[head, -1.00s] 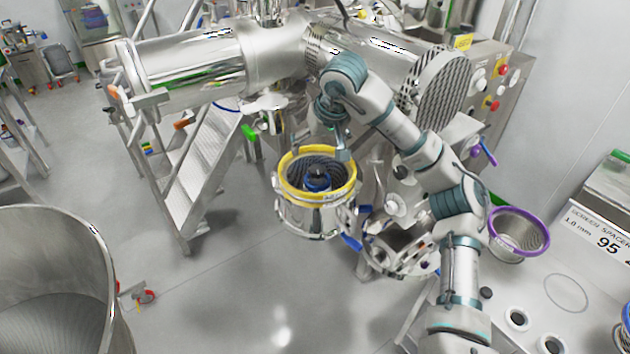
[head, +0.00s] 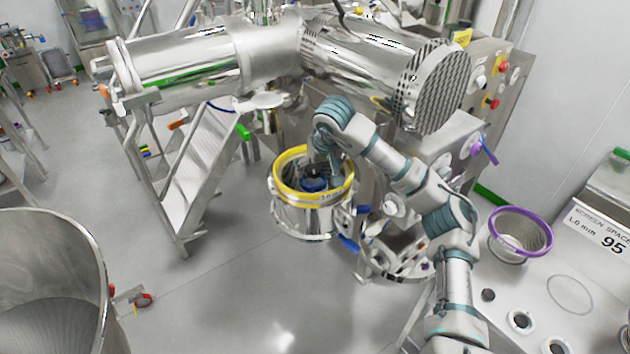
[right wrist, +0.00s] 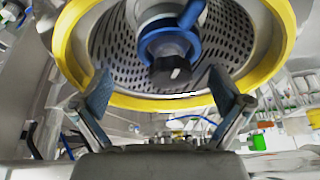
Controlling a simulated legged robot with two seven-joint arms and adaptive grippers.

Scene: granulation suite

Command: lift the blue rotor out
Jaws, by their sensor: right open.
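The blue rotor (head: 314,184) sits inside the perforated screen of a round metal housing (head: 305,220) with a yellow rim (head: 287,194). In the right wrist view the rotor (right wrist: 190,38) shows a blue hub and arm with a dark knob (right wrist: 169,68) at its end. My right gripper (head: 325,165) is over the yellow rim in the head view, partly covering the opening. In the right wrist view the right gripper (right wrist: 158,88) is open, its two fingers spread on either side below the knob, with nothing between them. My left gripper is not in view.
A bench (head: 540,290) at right holds a purple-rimmed screen (head: 520,235). A big steel drum (head: 50,280) is at front left, and steps (head: 195,180) stand left of the housing. Floor between is clear.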

